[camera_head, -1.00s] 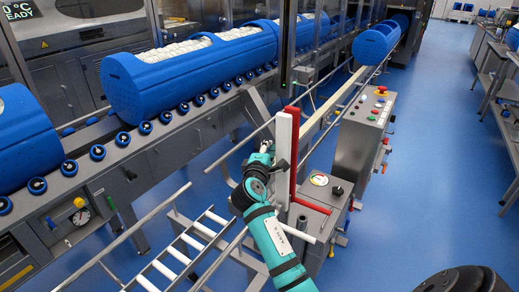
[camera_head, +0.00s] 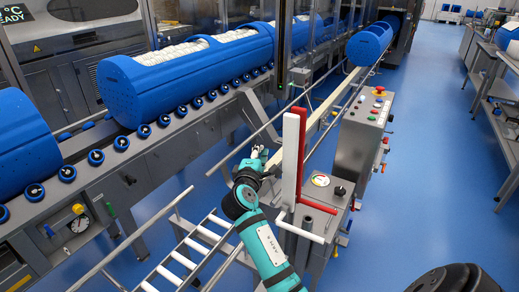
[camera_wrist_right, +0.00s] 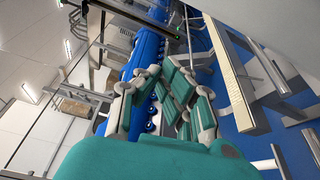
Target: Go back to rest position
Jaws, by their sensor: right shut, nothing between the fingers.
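My right gripper (camera_head: 258,154) is at the end of the teal right arm in the middle of the head view, left of the white and red upright levers. In the right wrist view its fingers (camera_wrist_right: 165,88) are shut with nothing between them. It holds nothing and appears apart from the tubs. My left gripper is not in view.
Blue tub carriers (camera_head: 190,72) with white contents lie on the roller line at left. The white lever (camera_head: 291,165) and red lever (camera_head: 304,150) stand close to my arm. A grey control box (camera_head: 362,135) is beyond them. Blue floor (camera_head: 430,170) is clear at right.

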